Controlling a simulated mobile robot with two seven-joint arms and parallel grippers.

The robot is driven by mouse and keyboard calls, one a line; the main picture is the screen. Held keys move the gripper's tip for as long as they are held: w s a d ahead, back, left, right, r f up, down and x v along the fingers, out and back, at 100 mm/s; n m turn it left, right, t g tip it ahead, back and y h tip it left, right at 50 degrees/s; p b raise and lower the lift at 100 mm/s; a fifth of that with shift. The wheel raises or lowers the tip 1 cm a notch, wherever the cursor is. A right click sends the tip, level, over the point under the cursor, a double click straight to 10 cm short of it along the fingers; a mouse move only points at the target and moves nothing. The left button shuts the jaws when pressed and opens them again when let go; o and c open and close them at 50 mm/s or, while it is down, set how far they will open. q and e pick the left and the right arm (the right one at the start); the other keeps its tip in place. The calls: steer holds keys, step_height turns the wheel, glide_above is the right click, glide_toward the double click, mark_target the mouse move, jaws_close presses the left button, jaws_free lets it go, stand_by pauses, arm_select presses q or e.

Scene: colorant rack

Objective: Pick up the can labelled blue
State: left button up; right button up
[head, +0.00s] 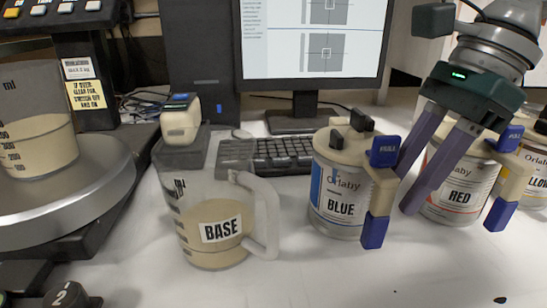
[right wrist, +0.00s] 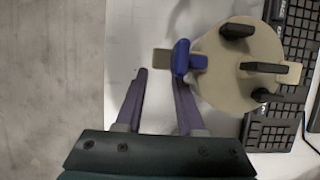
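The can labelled BLUE (head: 338,208) stands upright on the white table in the head view, right of centre. Its cream lid carries black knobs, and a cream handle piece with blue tabs (head: 385,152) is on its right side. My right gripper (head: 404,190) reaches down from the upper right, between this can and the RED can. Its two purple fingers are apart with nothing between them. In the right wrist view the cream lid (right wrist: 225,75) lies right of the fingers (right wrist: 160,75), with a blue tab (right wrist: 181,57) by the right fingertip. My left gripper is not in view.
The RED can (head: 455,195) stands close on the right, with another can (head: 535,165) beyond it. A BASE jug (head: 215,245) stands left of the blue can. A keyboard (head: 275,157) and monitor (head: 310,45) are behind. The table front is mostly clear.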

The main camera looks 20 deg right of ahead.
mark_target(382, 213)
steer(key=p+x, duration=0.1)
steer(key=x, duration=0.4)
steer(key=shift+s+a, duration=0.1)
steer(key=shift+a, duration=0.15)
jaws_close()
stand_by(1.0)
steer(key=shift+r, duration=0.1)
